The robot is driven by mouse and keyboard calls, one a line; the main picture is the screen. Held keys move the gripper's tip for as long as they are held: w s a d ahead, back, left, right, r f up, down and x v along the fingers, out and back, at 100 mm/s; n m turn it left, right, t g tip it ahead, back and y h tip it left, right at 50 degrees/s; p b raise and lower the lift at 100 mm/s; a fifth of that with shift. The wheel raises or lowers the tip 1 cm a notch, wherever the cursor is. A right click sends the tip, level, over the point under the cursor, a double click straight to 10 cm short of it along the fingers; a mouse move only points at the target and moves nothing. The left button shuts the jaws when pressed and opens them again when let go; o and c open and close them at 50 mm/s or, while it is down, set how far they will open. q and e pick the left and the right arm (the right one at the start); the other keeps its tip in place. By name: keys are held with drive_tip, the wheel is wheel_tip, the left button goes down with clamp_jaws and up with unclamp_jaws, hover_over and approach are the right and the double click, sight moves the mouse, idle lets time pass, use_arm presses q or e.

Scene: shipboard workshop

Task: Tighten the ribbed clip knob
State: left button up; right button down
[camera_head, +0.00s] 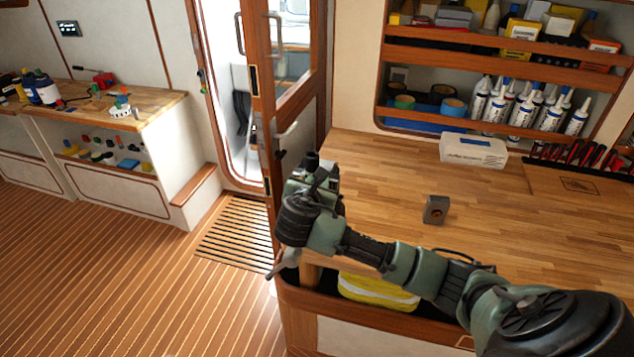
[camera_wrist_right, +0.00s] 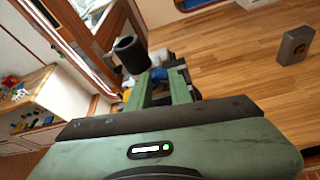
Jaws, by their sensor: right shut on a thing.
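The clip's body and mounting are hidden behind the gripper. My left gripper is not in view.
The wooden workbench (camera_head: 385,165) is mostly clear. A small grey block (camera_head: 436,209) with a round brownish spot and a white box (camera_head: 473,150) stand on it. The wooden door (camera_head: 262,100) is close left of my gripper. A yellow bundle (camera_head: 378,291) lies below the bench.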

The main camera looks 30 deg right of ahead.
drive_tip(key=m, duration=0.1)
drive_tip(key=m+t+y, duration=0.1)
drive_tip(key=shift+s+d+f+m+t+b, duration=0.2)
drive_tip(key=shift+m+t+b, duration=0.1)
drive_tip(key=shift+b, duration=0.1)
drive_tip(key=shift+s+f+m+t+y+b, duration=0.15)
drive_tip(key=shift+m+t+b, duration=0.2)
drive_tip(key=shift+m+b, duration=0.25)
drive_tip(key=shift+w+f+m+t+y+b, duration=0.15)
drive_tip(key=shift+m+t+b, duration=0.2)
drive_tip(key=shift+m+b, duration=0.25)
drive_tip(key=m+t+b, duration=0.1)
drive_tip(key=m+b, duration=0.1)
drive_tip(key=b, duration=0.2)
drive_tip(key=m+t+b, duration=0.1)
drive_tip(key=m+b, duration=0.2)
drive_tip(key=f+m+t+b, duration=0.1)
drive_tip(key=m+b, duration=0.2)
drive_tip(key=b, duration=0.1)
drive_tip(key=shift+s+d+t+b, duration=0.1)
drive_tip(key=shift+s+t+b, duration=0.05)
drive_tip(key=shift+t+b, duration=0.25)
drive_tip(key=shift+r+m+t+h+b, duration=0.3)
drive_tip(key=shift+m+h+b, duration=0.2)
drive_tip(key=shift+m+b, duration=0.6)
drive_tip(key=c, duration=1.3)
unclamp_jaws()
